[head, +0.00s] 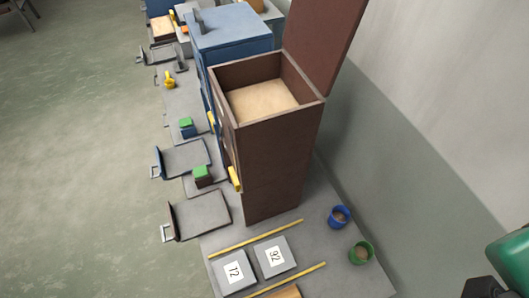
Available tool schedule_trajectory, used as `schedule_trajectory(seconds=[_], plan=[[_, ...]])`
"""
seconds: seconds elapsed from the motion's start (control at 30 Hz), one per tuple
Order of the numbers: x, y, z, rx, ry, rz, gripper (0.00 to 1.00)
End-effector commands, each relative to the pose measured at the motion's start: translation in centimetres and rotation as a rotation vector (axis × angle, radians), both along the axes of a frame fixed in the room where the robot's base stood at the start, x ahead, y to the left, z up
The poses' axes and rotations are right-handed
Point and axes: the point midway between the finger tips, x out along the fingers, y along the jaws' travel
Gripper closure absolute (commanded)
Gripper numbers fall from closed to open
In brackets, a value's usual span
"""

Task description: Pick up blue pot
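The blue pot (336,222) stands upright on the grey bench at the right, close to the wall. It is open at the top and holds a brownish fill. A green pot (356,259) with a similar fill stands just below and right of it, a little apart. Nothing touches the blue pot. Green and dark parts at the lower right edge look like my arm; they are apart from both pots. I cannot make out my gripper's fingers.
A tall brown box (277,160) with its lid raised stands left of the pots. Two grey plates marked 12 (235,287) and 92 (272,269) lie between yellow strips (256,238) on the bench (310,250). A blue box (232,30) stands farther back.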

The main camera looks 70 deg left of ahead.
Motion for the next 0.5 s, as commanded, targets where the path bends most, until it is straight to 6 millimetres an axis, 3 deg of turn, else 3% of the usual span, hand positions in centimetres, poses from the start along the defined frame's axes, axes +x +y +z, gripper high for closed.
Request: schedule_trajectory(seconds=[0.33, 0.5], plan=[[0.00, 0.00, 0.00, 0.000, 0.000, 0.000, 0.98], [0.00, 0.00, 0.00, 0.000, 0.000, 0.000, 0.65]])
